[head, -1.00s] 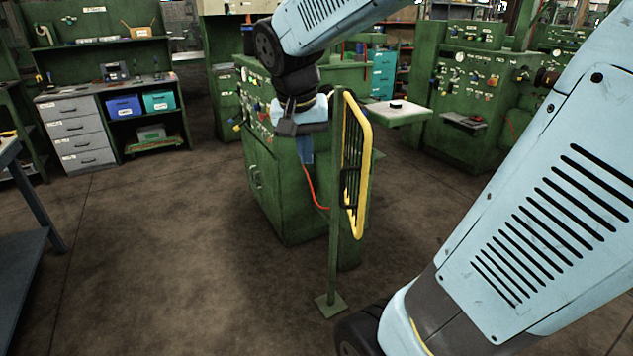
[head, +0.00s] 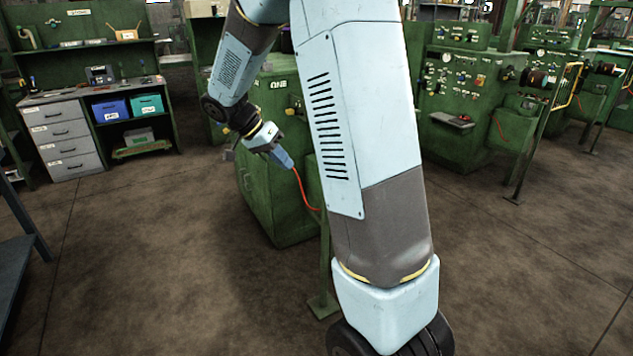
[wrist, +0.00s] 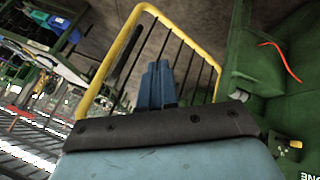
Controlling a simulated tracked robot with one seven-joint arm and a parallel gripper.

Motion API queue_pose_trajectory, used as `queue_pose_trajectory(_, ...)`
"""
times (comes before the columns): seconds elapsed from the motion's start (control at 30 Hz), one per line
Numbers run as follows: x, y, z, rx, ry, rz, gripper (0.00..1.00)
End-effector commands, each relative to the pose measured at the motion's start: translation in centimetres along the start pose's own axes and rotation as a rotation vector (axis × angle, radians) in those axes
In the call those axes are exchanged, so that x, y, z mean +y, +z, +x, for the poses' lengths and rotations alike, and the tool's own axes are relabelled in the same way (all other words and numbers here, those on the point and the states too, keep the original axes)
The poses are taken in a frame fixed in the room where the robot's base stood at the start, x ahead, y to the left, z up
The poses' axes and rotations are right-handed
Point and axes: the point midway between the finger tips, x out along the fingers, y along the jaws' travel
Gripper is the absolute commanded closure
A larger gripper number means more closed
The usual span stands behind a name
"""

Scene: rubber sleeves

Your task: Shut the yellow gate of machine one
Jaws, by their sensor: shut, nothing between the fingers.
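Machine one is the green cabinet (head: 262,190) in the middle of the head view, with a label ending in "ONE". Its yellow gate is hidden there behind my arm; the lower part of its green post (head: 324,265) shows. In the wrist view the yellow gate (wrist: 96,82) shows as a bent yellow frame with dark bars and a dark upright piece at its left. My gripper (head: 284,159) is beside the cabinet's front, tilted down. Its blue fingers are together and empty; in the wrist view the fingers (wrist: 157,72) overlap the gate. I cannot tell whether they touch it.
A red cable (head: 302,188) hangs between my gripper and the post. A workbench with grey drawers (head: 65,140) stands at the left. Another green machine (head: 460,110) and another yellow-framed gate (head: 575,80) stand at the right.

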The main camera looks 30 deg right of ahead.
Motion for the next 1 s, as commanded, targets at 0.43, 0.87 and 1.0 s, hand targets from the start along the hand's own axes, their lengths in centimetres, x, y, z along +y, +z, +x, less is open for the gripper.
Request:
queue_pose_trajectory(0.43,0.0,0.0,6.3,-0.001,0.005,0.0,1.0)
queue_pose_trajectory(0.87,2.5,0.1,11.2,0.0,0.0,0.0,1.0)
queue_pose_trajectory(1.0,3.3,0.1,11.6,0.001,0.001,-0.001,1.0)
